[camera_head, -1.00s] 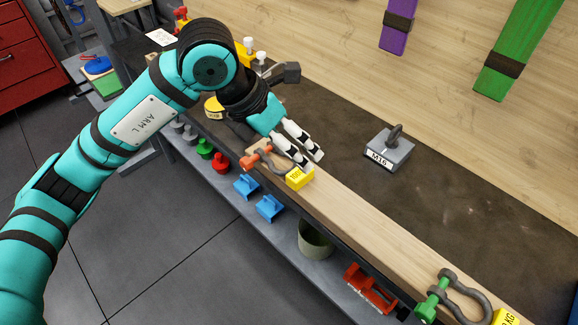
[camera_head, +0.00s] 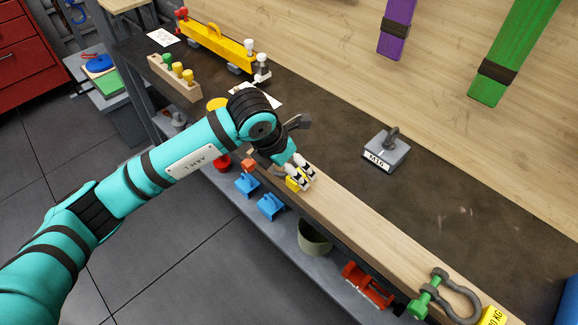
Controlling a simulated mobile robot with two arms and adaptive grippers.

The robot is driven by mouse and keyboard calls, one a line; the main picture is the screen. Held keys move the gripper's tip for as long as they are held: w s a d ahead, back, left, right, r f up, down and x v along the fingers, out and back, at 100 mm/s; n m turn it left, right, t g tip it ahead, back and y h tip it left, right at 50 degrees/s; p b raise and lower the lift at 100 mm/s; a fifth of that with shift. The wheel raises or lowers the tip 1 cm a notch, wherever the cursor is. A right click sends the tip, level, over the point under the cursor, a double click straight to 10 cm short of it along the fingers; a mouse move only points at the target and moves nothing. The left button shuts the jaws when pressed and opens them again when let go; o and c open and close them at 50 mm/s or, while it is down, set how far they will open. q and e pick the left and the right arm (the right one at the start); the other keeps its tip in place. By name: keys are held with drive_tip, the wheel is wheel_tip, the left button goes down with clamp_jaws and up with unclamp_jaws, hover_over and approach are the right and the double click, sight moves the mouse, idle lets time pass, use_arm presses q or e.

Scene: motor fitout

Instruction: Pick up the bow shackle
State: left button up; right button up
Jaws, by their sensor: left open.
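A bow shackle with an orange pin (camera_head: 249,165) lies on the wooden front strip of the bench, mostly hidden by my left arm and gripper. Its yellow tag block (camera_head: 291,185) shows beneath the fingers. My left gripper (camera_head: 301,181) is open, fingers pointing down over the tag end of this shackle. I cannot tell whether they touch it. A second bow shackle, grey with a green pin (camera_head: 461,297), lies on the same strip at the lower right, with a yellow weight tag (camera_head: 493,316) beside it. My right gripper is not in view.
A grey block marked M16 (camera_head: 386,151) stands on the dark bench top. A yellow beam (camera_head: 217,46) and a wooden peg holder (camera_head: 174,77) are at the far left. The lower shelf holds blue parts (camera_head: 270,206), a bin (camera_head: 314,238) and a red part (camera_head: 367,284).

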sight(297, 169)
use_arm(q)
drive_tip(key=p+x, duration=0.1)
drive_tip(key=x, duration=0.2)
drive_tip(key=shift+w+f+p, duration=0.25)
drive_tip(key=shift+p, duration=0.05)
drive_tip(key=shift+w+d+f, duration=0.2)
drive_tip(key=shift+f, duration=0.35)
drive_tip(key=shift+r, duration=0.15)
drive_tip(key=c, duration=1.5)
drive_tip(key=shift+r, duration=0.1)
drive_tip(key=shift+r+b, duration=0.45)
drive_tip(key=shift+r, duration=0.15)
clamp_jaws()
drive_tip(key=shift+s+r+b, duration=0.1)
drive_tip(key=shift+r+b, duration=0.45)
drive_tip(key=shift+r, duration=0.45)
drive_tip(key=s+r+b, duration=0.1)
drive_tip(key=s+b, duration=0.3)
drive_tip(key=s, duration=1.1)
drive_tip(key=shift+s+a+r, duration=0.2)
drive_tip(key=shift+s+r, duration=0.05)
drive_tip(key=shift+s, duration=0.15)
